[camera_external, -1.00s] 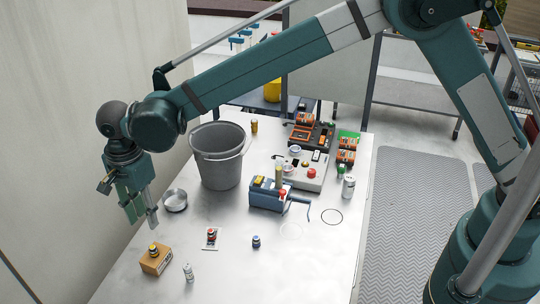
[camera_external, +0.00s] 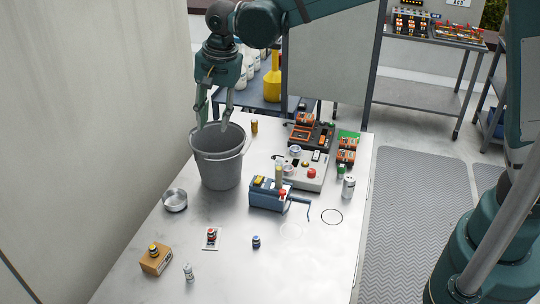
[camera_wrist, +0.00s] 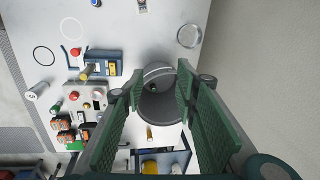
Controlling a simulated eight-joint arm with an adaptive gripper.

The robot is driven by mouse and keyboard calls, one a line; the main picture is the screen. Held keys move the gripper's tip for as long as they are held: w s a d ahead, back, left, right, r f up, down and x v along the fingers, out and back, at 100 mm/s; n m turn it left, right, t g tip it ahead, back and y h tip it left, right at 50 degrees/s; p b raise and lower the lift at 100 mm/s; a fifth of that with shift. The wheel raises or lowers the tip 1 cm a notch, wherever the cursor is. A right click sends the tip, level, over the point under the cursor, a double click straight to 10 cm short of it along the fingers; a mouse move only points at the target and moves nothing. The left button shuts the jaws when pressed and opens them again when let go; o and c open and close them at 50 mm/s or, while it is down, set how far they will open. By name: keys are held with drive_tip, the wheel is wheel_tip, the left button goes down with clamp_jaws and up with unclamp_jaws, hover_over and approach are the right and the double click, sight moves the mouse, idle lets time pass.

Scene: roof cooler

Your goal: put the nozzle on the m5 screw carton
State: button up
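A brown cardboard box (camera_external: 157,264), which looks like the m5 screw carton, sits at the table's front left. A small black and yellow piece (camera_external: 153,249) stands upright on its top; it may be the nozzle, but I cannot tell for sure. Similar small pieces stand on the table: a red and black one (camera_external: 211,234) on a white card and a blue and black one (camera_external: 256,241). My gripper (camera_external: 213,122) is open and empty, pointing down over the grey bucket, far behind the carton. In the wrist view, its fingers (camera_wrist: 160,90) are apart with the bucket between them.
The grey bucket (camera_external: 218,165) stands at the back left of the metal table (camera_external: 125,285). A metal dish (camera_external: 175,203), a blue device (camera_external: 268,198), a control box (camera_external: 309,181), a can (camera_external: 348,187) and a whitish bottle (camera_external: 189,273) stand around. A brass-coloured cylinder (camera_external: 254,127) is behind the bucket.

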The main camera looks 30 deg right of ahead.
drive_tip(key=s+d+r+n+t, duration=0.1)
drive_tip(key=d+r, duration=0.2)
drive_tip(key=d, duration=0.8)
drive_tip(key=s+d+r+n+t, duration=0.1)
drive_tip(key=d+r+n, duration=0.1)
drive_tip(key=d, duration=0.9)
drive_tip(key=s+d+r+n, duration=0.1)
drive_tip(key=d+r, duration=0.2)
drive_tip(key=d, duration=0.8)
drive_tip(key=s+d+f+n+t, duration=0.2)
drive_tip(key=s+d+f, duration=0.1)
drive_tip(key=s+d, duration=0.6)
drive_tip(key=s+d+f+n+t+h, duration=0.1)
drive_tip(key=s+d+f+n, duration=0.1)
drive_tip(key=s+d, duration=0.6)
drive_tip(key=d, duration=0.7)
drive_tip(key=shift+s+d+f+t, duration=0.35)
drive_tip(key=shift+f+t, duration=0.05)
